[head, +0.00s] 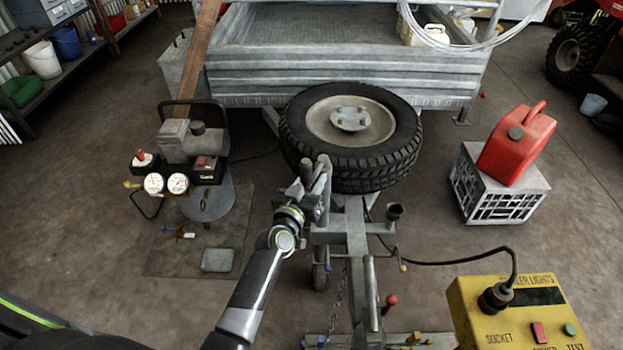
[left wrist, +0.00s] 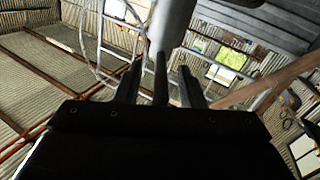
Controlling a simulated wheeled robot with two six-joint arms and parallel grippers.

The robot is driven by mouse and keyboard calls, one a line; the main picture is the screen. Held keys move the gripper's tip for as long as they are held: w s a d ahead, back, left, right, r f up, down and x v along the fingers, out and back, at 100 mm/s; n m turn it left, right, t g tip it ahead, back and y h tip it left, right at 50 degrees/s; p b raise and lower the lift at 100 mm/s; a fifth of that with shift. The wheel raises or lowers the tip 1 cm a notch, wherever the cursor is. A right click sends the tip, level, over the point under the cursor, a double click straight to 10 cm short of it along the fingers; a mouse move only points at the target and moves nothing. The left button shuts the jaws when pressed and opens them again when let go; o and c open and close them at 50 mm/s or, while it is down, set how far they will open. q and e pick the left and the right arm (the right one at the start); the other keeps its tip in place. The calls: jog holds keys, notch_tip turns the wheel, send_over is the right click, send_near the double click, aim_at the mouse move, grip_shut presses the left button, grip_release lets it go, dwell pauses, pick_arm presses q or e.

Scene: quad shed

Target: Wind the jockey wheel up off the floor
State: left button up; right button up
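The jockey wheel (head: 321,276) stands at the left side of the trailer's drawbar (head: 356,235), its lower part close to the floor. Whether it touches the floor I cannot tell. A grey upright piece, seemingly its winding handle (head: 323,172), rises at the top of its post. My left gripper (head: 316,186) is at this piece and partly hides it. In the left wrist view the fingers stand apart, with a thin dark bar (left wrist: 160,80) between them and gaps on both sides. A thick grey cylinder (left wrist: 172,25) is just beyond the fingertips. My right gripper is not in view.
A spare tyre (head: 350,137) lies on the drawbar just beyond my gripper. A compressor (head: 195,165) stands to the left. A yellow test box (head: 515,310) is at front right, its cable running to the drawbar. A red jerrycan (head: 515,145) sits on a crate (head: 497,190).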

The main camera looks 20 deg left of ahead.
pick_arm(q)
jog(key=shift+w, duration=0.15)
jog(key=shift+c, duration=0.3)
grip_shut()
